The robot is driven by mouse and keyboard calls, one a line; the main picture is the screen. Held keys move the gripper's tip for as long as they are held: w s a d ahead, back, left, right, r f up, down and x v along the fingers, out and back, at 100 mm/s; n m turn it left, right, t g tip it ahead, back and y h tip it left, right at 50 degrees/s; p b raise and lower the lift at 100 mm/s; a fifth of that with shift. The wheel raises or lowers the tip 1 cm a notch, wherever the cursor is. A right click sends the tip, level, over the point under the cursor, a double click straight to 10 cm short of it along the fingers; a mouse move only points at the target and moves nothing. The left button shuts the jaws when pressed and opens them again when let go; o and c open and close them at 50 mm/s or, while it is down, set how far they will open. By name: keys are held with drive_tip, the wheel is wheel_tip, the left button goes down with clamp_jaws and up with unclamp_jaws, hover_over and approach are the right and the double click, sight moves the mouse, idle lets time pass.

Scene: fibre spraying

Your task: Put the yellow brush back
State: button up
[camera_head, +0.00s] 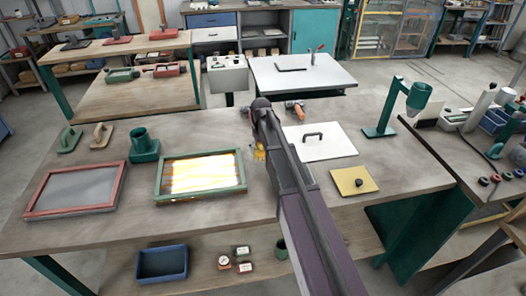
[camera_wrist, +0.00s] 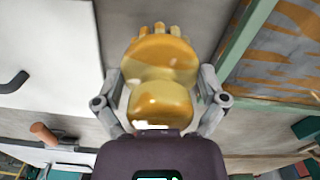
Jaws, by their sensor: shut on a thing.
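The yellow brush (camera_wrist: 160,100) is glossy, with a rounded body and several stubby tips at its far end. It fills the middle of the wrist view, between the two grey fingers of my gripper (camera_wrist: 161,78), which is shut on it. In the head view only a small yellow part of the brush (camera_head: 259,154) shows beside my arm, which hides the rest. It is over the workbench (camera_head: 215,125), between the green-framed screen and the white board. I cannot tell how high it is above the bench. A green brush-like tool (camera_head: 69,139) and a tan one (camera_head: 101,136) lie at the bench's left.
The green-framed screen (camera_head: 243,182) has bright yellow-orange streaks. A red-framed screen (camera_head: 122,185), a green cup (camera_head: 143,146), a white board (camera_head: 340,150) with a black handle, a yellow plate (camera_head: 345,190), an orange-handled tool (camera_head: 299,112) and a green stand (camera_head: 378,131) also occupy the bench.

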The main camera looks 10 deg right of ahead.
drive_tip(key=shift+w+d+f, duration=0.1)
drive_tip(key=shift+w+d, duration=0.15)
drive_tip(key=shift+w, duration=0.3)
drive_tip(key=shift+w+d, duration=0.2)
drive_tip(key=shift+w, duration=0.35)
drive_tip(key=shift+w+d, duration=0.15)
drive_tip(key=shift+w, duration=0.35)
drive_tip(key=shift+w+d+f, duration=0.15)
drive_tip(key=shift+w+f, duration=0.1)
drive_tip(key=shift+s+f+b, duration=0.15)
drive_tip(key=shift+f+b, duration=1.45)
drive_tip(key=shift+b, duration=0.3)
drive_tip(key=shift+f, duration=0.2)
drive_tip(key=o, duration=0.7)
drive_tip(key=shift+r, duration=0.1)
drive_tip(key=shift+c, duration=0.2)
drive_tip(key=shift+r, duration=0.1)
wheel_tip(320, 180, up, 12)
drive_tip(key=p, duration=1.2)
